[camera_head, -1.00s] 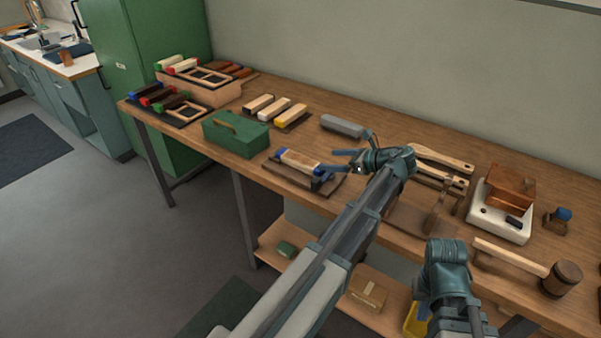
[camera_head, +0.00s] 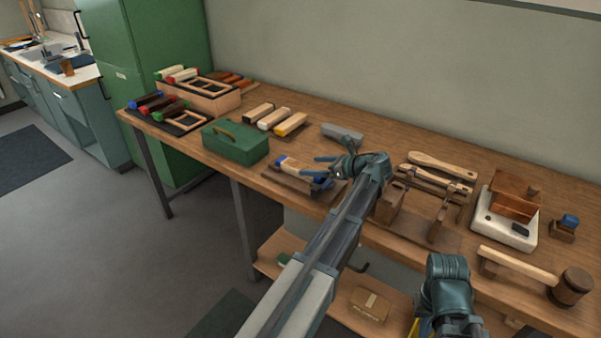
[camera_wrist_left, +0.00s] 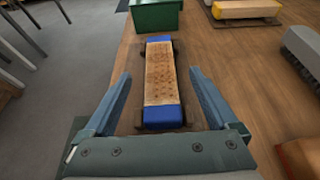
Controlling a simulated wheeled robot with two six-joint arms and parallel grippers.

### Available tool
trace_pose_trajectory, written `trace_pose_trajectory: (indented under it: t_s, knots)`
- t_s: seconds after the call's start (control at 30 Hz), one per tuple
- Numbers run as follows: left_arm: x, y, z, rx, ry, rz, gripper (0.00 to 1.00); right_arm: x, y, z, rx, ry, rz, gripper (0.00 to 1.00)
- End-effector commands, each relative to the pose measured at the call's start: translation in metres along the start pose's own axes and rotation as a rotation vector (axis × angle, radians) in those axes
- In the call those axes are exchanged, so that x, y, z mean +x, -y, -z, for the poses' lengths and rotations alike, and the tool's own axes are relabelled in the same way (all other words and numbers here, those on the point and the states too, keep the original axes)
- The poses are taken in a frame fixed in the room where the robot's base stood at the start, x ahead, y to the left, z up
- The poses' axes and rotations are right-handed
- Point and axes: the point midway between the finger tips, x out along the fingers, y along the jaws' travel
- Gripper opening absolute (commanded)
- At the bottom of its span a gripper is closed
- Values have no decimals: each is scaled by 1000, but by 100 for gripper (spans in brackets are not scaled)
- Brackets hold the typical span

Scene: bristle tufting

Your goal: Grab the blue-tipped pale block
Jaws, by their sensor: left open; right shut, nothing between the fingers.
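The blue-tipped pale block (camera_head: 292,165) lies on a dark wooden holder (camera_head: 270,178) near the table's front edge. In the left wrist view the block (camera_wrist_left: 160,70) has a speckled pale top and a blue cap at each end. My left gripper (camera_head: 314,166) is open at the block's right end. In the left wrist view its fingers (camera_wrist_left: 160,75) lie on either side of the block's near part, with gaps showing; whether they are down at its height I cannot tell. My right arm shows at the lower right, but its fingers are hidden.
A green box (camera_head: 235,142) stands just left of the block. Several pale blocks (camera_head: 273,118) lie behind it, with a grey block (camera_head: 342,134) behind my left gripper. Wooden handles (camera_head: 443,165), a white tray (camera_head: 490,229) and a mallet (camera_head: 570,286) are to the right.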

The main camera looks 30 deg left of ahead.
Motion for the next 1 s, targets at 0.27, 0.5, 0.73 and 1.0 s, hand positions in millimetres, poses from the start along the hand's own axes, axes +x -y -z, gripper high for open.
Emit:
trace_pose_trajectory:
  t_s: [0.27,0.5,0.73,1.0]
  knots:
    - [36,0,6,-2,0,-3,92,19,2,1,0,0,0,0]
    - [50,0,3,0,0,0,92,22,2,1,0,0,0,0]
    - [49,0,3,0,0,0,69,21,2,1,0,0,0,0]
    - [49,0,3,-1,0,0,20,21,2,1,0,0,0,0]
